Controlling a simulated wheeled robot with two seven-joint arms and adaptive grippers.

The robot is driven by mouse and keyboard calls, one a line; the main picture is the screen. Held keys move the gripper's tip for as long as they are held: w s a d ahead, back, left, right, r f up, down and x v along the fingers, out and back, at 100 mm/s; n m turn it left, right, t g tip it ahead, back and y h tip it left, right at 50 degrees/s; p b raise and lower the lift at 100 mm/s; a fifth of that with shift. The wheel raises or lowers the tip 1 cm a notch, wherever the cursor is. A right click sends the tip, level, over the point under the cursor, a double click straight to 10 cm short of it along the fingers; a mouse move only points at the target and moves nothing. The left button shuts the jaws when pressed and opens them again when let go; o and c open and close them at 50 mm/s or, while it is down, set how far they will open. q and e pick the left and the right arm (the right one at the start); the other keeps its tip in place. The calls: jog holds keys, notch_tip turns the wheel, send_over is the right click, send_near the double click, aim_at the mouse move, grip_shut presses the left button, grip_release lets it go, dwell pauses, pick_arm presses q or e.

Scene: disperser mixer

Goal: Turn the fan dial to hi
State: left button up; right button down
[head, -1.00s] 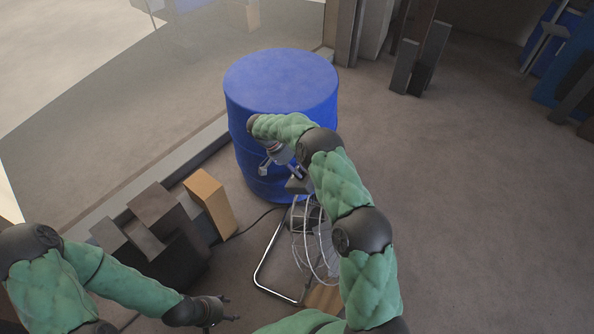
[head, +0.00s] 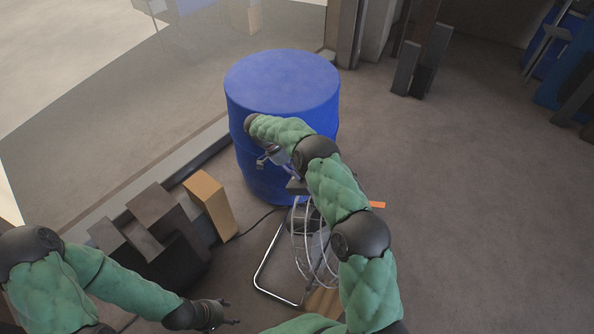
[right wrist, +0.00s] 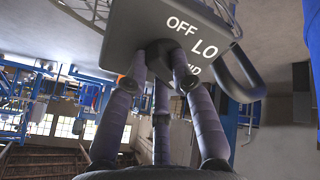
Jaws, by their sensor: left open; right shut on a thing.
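The fan (head: 312,245) stands on the floor in front of the blue drum, with a wire cage and a bent chrome stand. Its dark control box (head: 296,187) is partly hidden by my right arm. In the right wrist view the control box (right wrist: 150,22) shows white letters OFF and LO, and a third label partly covered. My right gripper (right wrist: 160,75) is shut on the dark fan dial (right wrist: 157,54), with its fingers around it. The dial's pointer is hidden. My left gripper (head: 228,312) is open and empty, low and left of the fan.
The blue drum (head: 281,85) stands right behind the fan. A tan block (head: 210,203) and dark blocks (head: 155,220) lie to the left. A cable runs along the floor by the tan block.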

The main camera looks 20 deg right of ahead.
jog(key=c, duration=1)
grip_release()
jog(key=shift+c, duration=0.2)
jog(key=shift+r, duration=0.1)
jog(key=v, duration=1.2)
